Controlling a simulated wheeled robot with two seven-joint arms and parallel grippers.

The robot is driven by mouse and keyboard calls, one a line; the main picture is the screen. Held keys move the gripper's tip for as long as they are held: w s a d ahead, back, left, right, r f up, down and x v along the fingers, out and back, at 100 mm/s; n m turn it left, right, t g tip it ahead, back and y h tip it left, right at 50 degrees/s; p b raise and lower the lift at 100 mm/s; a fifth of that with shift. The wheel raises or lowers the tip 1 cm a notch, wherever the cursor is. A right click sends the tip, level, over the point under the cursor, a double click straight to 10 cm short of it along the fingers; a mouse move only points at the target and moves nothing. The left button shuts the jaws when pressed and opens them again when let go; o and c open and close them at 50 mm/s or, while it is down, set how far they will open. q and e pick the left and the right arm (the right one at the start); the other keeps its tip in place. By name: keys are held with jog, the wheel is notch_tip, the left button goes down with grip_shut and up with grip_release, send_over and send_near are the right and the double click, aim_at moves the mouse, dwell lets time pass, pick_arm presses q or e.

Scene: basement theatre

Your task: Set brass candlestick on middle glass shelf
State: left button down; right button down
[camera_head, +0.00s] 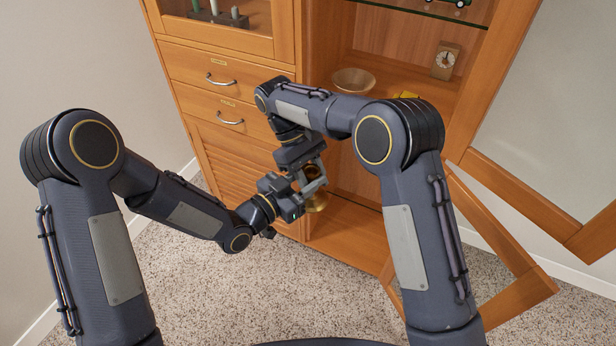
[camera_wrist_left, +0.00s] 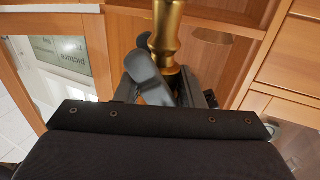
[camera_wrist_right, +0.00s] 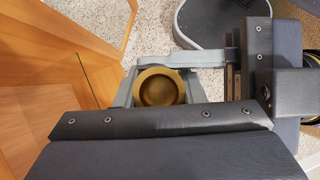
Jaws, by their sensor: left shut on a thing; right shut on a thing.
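The brass candlestick (camera_head: 316,203) is held upright or nearly so in front of the cabinet, partly hidden by my grippers. My left gripper (camera_head: 298,199) is shut on it from the left. My right gripper (camera_head: 312,178) is shut on it from above. In the left wrist view the brass stem (camera_wrist_left: 167,32) rises from between the fingers. In the right wrist view its round brass end (camera_wrist_right: 158,90) sits between the fingers. A glass shelf (camera_head: 432,11) crosses the open cabinet at the top of the head view; whether it is the middle one I cannot tell.
Below are a bowl (camera_head: 353,80), a small clock (camera_head: 445,61) and a yellow thing (camera_head: 405,95), partly hidden. An open framed door (camera_head: 540,205) stands at the right. Drawers (camera_head: 215,77) are at the left.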

jog(key=c, duration=0.9)
grip_release()
jog(key=shift+w+d, duration=0.1)
jog(key=shift+w, duration=0.05)
jog(key=shift+o, duration=0.2)
